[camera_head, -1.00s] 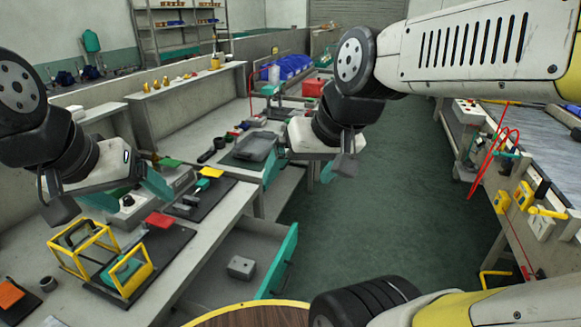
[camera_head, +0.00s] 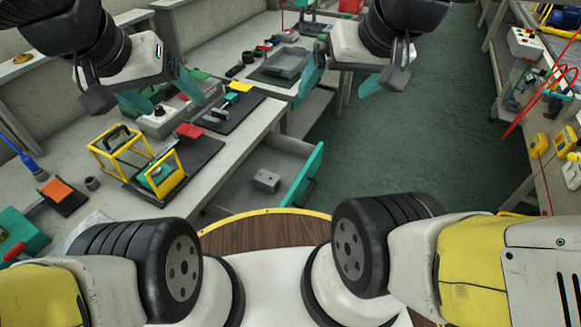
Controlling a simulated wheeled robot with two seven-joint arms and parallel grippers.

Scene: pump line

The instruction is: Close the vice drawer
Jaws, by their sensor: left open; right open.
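The drawer stands pulled out from under the left workbench, its teal front panel (camera_head: 304,177) facing the floor aisle. A small grey block (camera_head: 266,180) lies inside it. My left gripper (camera_head: 163,96) is open and empty, seen above the bench top. My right gripper (camera_head: 339,80) is open and empty, seen above and beyond the drawer front, apart from it. Neither gripper touches the drawer. The drawer's near corner is partly hidden by the round wooden surface in front.
A round wooden surface (camera_head: 265,232) lies close in front. The green floor (camera_head: 400,150) right of the drawer is clear.

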